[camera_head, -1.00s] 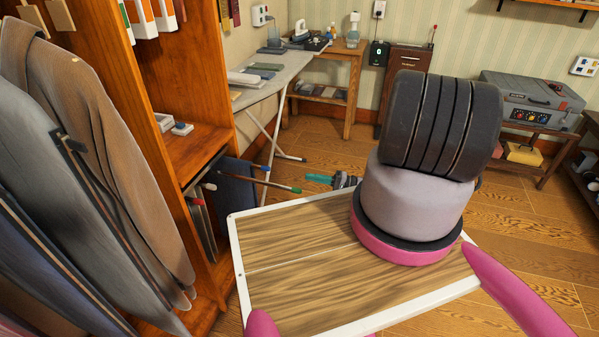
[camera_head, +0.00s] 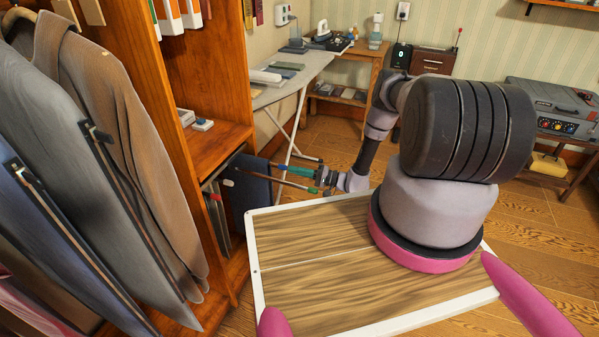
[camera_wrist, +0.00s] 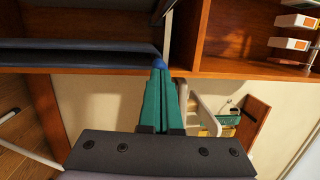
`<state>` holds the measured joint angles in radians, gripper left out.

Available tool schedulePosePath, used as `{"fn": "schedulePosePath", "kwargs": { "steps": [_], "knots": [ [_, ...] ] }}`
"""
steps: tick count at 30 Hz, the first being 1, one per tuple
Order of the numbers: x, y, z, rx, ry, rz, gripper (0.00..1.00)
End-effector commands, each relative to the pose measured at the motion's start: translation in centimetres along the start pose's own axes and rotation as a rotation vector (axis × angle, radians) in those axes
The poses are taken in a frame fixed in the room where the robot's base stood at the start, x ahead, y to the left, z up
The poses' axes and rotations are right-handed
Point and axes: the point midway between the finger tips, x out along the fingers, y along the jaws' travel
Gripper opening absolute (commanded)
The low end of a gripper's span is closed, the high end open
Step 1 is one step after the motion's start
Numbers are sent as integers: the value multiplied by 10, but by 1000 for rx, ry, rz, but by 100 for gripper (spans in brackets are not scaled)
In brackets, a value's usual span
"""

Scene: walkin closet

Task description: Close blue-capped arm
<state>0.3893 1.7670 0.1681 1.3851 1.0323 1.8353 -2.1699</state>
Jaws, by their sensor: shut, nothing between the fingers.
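The blue cap of the blue-capped arm (camera_wrist: 159,63) shows in the wrist view, straight ahead of my fingertips. It sits at the end of a dark blue cloth edge that runs left; I cannot tell whether my fingers touch it. My gripper (camera_wrist: 159,72) is shut and empty. A green-capped arm (camera_head: 312,190) sticks out of the unit just below my gripper.
Dark blue cloth (camera_head: 247,186) hangs at the unit's opening beside the caps. The wooden closet unit (camera_head: 205,95) and hanging jackets (camera_head: 125,150) fill the left. An ironing board (camera_head: 298,80) stands behind my gripper. Open floor (camera_head: 530,215) lies to the right.

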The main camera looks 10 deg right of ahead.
Motion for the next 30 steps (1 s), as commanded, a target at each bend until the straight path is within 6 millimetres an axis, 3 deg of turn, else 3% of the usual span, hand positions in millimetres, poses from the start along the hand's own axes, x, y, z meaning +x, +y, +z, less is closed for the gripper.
{"fn": "schedulePosePath", "kwargs": {
  "steps": [6, 12, 16, 30],
  "knots": [
    [3, 0, 0, 0, -1, -1, 0],
    [36, 4, -5, -2, -3, -2, 0],
    [47, 5, -8, 0, 0, -1, 0],
    [44, 6, -11, 0, 0, 0, 0]
  ]
}}
